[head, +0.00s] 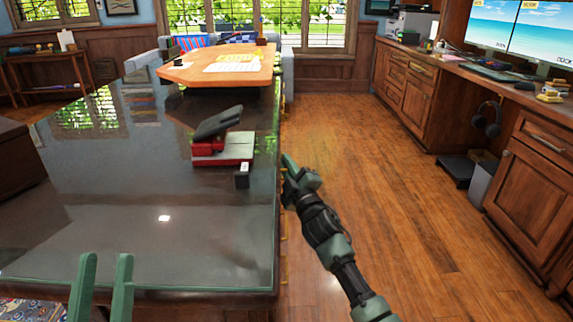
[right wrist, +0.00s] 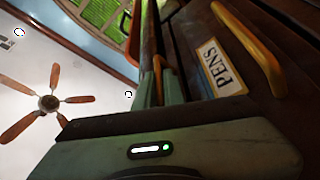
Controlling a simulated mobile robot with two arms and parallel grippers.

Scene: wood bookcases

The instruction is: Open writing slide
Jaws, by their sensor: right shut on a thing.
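No part is plainly marked as the writing slide. The desk (head: 120,225) has a dark glossy top, and brass pulls show along its right side. My right gripper (head: 288,163) is at the desk's right edge. In the right wrist view its green fingers (right wrist: 158,88) are shut around a slim brass handle (right wrist: 159,64) by the dark wood front. Whether that handle belongs to the slide I cannot tell. My left gripper (head: 102,285) is open and empty over the desk's near left corner, its two green fingers apart.
A red and black device (head: 222,145) stands on the desk near my right gripper. In the wrist view a "PENS" label (right wrist: 220,68) sits beside a larger brass handle (right wrist: 250,48).

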